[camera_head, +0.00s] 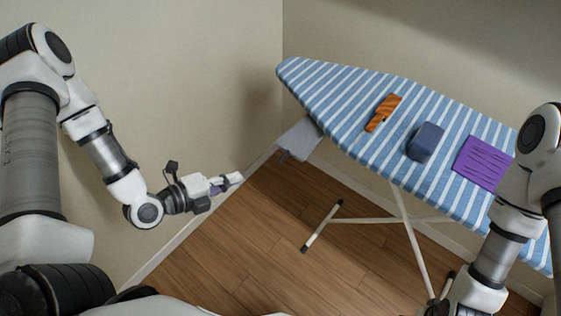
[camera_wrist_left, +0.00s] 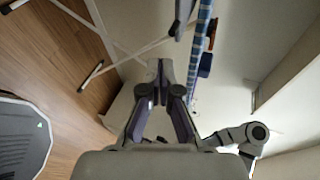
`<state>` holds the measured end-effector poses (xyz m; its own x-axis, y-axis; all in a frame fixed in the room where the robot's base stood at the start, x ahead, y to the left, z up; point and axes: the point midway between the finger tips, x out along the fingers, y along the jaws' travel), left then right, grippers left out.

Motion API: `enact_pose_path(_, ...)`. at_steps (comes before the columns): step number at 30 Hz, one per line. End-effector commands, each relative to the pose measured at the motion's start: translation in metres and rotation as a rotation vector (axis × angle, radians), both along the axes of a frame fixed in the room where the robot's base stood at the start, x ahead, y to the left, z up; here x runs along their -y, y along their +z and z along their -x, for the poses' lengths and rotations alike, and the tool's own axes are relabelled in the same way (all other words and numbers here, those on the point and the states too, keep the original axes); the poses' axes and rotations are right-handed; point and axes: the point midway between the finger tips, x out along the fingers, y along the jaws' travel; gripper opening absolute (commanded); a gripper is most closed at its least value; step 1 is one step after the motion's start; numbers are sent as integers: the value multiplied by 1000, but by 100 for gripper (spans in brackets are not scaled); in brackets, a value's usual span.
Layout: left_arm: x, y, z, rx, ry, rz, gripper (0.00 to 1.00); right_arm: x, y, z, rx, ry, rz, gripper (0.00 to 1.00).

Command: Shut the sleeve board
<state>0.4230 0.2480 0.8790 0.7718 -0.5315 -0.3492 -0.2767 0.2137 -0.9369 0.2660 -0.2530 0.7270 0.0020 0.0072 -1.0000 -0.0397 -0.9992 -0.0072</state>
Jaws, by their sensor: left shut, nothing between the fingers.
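The sleeve board (camera_head: 300,138) is a small grey board sticking out to the left from under the ironing board (camera_head: 345,92), which has a blue-and-white striped cover. A grey piece at the top of the left wrist view (camera_wrist_left: 181,20), beside the striped edge (camera_wrist_left: 201,45), looks like the same sleeve board. My left gripper (camera_head: 236,180) is shut and empty, to the left of the sleeve board and apart from it. Its fingertips meet in the left wrist view (camera_wrist_left: 160,68). My right arm comes in at the right; its gripper is outside the picture.
An orange-brown striped item (camera_head: 383,112), a dark blue block (camera_head: 425,142) and a purple folded cloth (camera_head: 484,162) lie on the ironing board. White legs (camera_head: 410,235) stand below it on the wood floor (camera_head: 270,220). The wall is behind my left gripper.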

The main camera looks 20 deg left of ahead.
Motion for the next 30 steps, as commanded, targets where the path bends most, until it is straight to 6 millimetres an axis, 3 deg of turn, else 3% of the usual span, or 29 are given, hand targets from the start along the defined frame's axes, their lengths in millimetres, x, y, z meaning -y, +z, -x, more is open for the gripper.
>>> enact_pose_path(3,-24,4,-8,31,92,37,0,0,-7,-1,1,0,0,65)
enact_pose_path(6,-28,6,-13,44,108,43,0,0,-9,-1,2,1,0,65)
enact_pose_path(13,-13,-3,-33,41,99,39,0,0,-18,-1,2,0,0,65)
enact_pose_path(24,22,-22,-97,42,99,39,0,0,-18,-1,1,0,0,65)
enact_pose_path(30,36,-21,-123,39,103,41,0,0,-10,-1,1,0,0,65)
